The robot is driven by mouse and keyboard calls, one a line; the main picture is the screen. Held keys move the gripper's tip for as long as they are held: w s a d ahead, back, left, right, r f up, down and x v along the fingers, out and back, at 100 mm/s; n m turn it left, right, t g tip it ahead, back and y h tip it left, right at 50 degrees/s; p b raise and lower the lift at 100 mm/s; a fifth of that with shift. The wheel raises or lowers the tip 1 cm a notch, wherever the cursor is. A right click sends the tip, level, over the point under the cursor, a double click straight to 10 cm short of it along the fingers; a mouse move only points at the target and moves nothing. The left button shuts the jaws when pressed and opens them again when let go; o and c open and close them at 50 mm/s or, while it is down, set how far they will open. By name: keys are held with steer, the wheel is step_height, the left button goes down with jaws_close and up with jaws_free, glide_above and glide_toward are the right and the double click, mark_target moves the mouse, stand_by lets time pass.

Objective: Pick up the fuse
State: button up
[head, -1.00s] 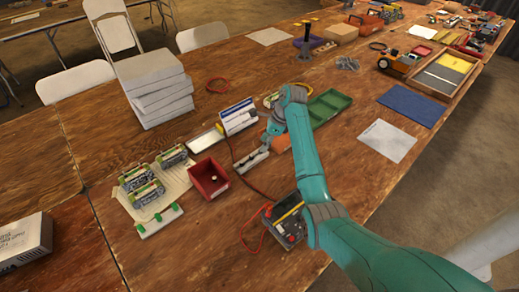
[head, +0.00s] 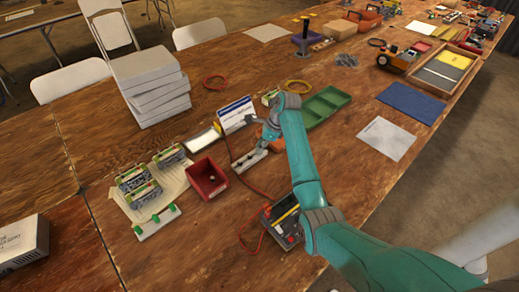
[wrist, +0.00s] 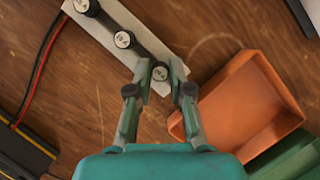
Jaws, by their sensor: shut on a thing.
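An orange tray (wrist: 240,100) lies close to the right of the gripper in the wrist view, with a green tray (wrist: 292,160) beyond it.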

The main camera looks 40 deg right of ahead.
steer(key=shift+r, duration=0.1)
step_height(320, 180, up, 10)
stand_by(0.4)
stand_by(0.4)
